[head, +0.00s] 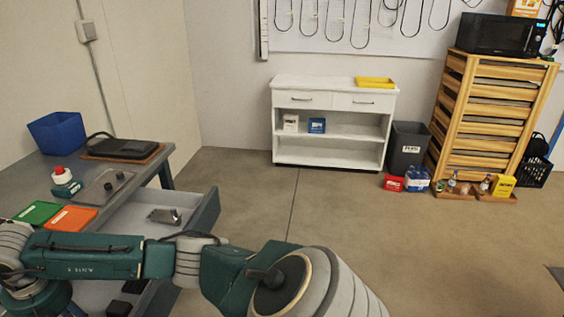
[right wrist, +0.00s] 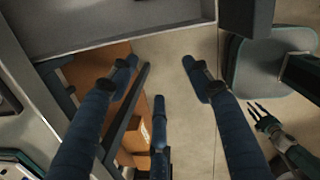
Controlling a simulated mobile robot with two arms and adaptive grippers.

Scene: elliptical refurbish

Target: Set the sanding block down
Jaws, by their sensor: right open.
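My right gripper (right wrist: 160,85) is open in the right wrist view, its blue fingers spread apart, with nothing held between them. Below the fingers are bare floor and orange-brown boxes (right wrist: 140,135) beside a dark edge. A small green hand-like shape with dark prongs (right wrist: 264,115) at the right looks like my left gripper; its opening is unclear. I cannot pick out the sanding block for sure. In the head view, a small grey-and-dark block (head: 164,215) lies in the open drawer (head: 190,203). My arm crosses in front; no gripper shows there.
The grey workbench (head: 38,182) holds a blue bin (head: 57,131), a green tray (head: 37,213), an orange tray (head: 70,218), a red-capped bottle (head: 63,182) and a metal tray (head: 103,190). A white shelf unit (head: 330,152) stands at the back. The middle floor is clear.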

